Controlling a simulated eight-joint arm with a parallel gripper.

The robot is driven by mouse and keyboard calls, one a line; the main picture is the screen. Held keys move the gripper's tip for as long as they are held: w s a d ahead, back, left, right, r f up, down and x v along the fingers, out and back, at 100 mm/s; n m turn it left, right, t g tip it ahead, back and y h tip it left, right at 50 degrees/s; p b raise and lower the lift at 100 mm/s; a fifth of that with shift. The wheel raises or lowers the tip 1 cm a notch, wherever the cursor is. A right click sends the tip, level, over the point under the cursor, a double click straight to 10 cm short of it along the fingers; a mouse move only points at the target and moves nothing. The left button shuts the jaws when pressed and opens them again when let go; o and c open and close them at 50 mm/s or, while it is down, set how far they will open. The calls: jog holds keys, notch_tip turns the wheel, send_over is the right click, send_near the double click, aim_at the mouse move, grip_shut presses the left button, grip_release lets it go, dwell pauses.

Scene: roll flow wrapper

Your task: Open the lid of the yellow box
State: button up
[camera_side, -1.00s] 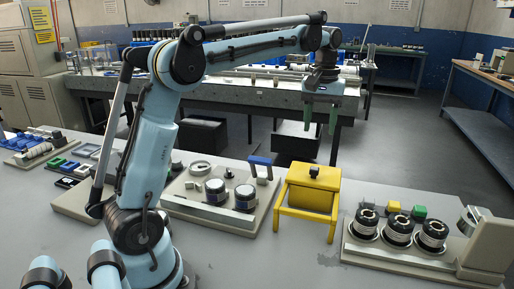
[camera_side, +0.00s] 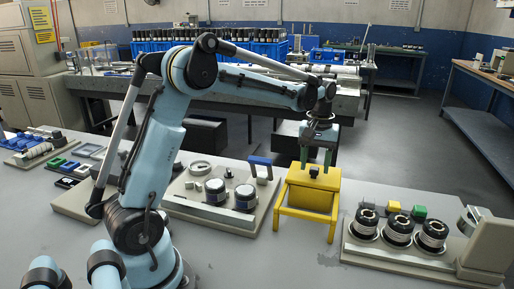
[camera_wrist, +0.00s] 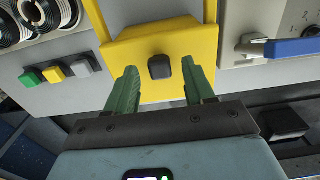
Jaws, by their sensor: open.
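The yellow box (camera_side: 309,196) stands on the grey bench on a yellow frame, and its sloping lid looks shut. A small dark knob (camera_side: 314,172) sits on the lid near its upper edge. My gripper (camera_side: 317,163) points down over the back part of the lid, close to the knob. I cannot tell whether the fingers touch the lid.
Left of the box is a panel with black-and-white rolls (camera_side: 215,190) and a blue handle (camera_side: 260,161). Right of it stands a unit with several rolls (camera_side: 398,230) and green and yellow buttons (camera_side: 420,212). The bench front is clear.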

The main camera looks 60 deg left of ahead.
jog(key=shift+f, duration=0.3)
grip_shut()
jog(key=shift+d, duration=0.1)
jog(key=s+d, duration=0.7)
dwell(0.3)
grip_release()
